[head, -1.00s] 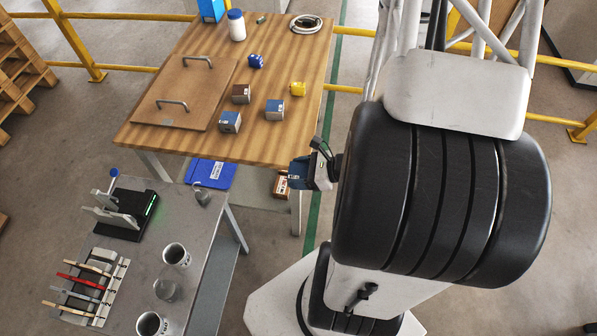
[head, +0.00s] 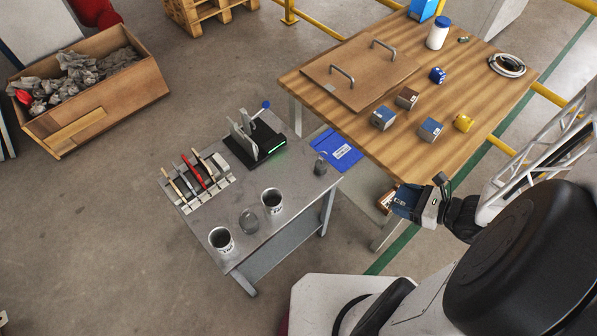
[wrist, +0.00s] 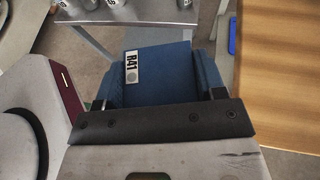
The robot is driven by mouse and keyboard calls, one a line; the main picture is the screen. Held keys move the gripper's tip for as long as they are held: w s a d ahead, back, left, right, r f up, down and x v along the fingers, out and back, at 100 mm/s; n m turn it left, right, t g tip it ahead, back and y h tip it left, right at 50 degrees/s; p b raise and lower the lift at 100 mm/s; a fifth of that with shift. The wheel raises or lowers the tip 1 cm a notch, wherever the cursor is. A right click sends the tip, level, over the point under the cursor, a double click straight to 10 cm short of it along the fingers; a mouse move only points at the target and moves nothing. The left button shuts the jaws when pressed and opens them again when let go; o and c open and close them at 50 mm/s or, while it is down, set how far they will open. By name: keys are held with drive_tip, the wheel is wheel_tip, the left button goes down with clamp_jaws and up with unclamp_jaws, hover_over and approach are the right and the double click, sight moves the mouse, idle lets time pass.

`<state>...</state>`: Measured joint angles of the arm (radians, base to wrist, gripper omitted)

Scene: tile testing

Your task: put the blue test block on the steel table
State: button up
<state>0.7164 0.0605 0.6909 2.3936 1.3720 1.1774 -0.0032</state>
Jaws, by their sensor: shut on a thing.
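My gripper (head: 408,200) is shut on a blue test block, beside the near edge of the wooden table and right of the steel table. In the wrist view the blue test block (wrist: 165,80) sits between the jaws, with a white label on its upper face. The grey steel table (head: 302,205) stands left of my gripper in the head view. Its edge also shows at the top of the wrist view (wrist: 150,12). The block's underside is hidden.
The wooden table (head: 480,95) bears several small blocks. The steel table's right front part is clear.

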drive_tip(key=s+a+f+n+g+h, duration=0.2)
drive_tip(key=a+n+g+h, duration=0.45)
drive_tip(key=n+g, duration=0.45)
drive_tip(key=s+a+f+n+g+h, duration=0.15)
drive_tip(key=a+n+g+h, duration=0.35)
drive_tip(key=a+n+g, duration=0.6)
drive_tip(key=w+a+f+n+t+h, duration=0.1)
drive_tip(key=w+a+n+t+h, duration=0.4)
drive_tip(key=a+n+t+h, duration=0.4)
drive_tip(key=w+a+n+t+h, duration=0.5)
drive_tip(key=n+t, duration=0.2)
drive_tip(key=n, duration=0.5)
drive_tip(key=a+n+t+y, duration=0.4)
drive_tip(key=a+n+t, duration=0.4)
drive_tip(key=a, duration=0.9)
drive_tip(key=shift+s+a+t, duration=0.15)
drive_tip(key=shift+s+t, duration=0.2)
drive_tip(key=shift+t, duration=0.05)
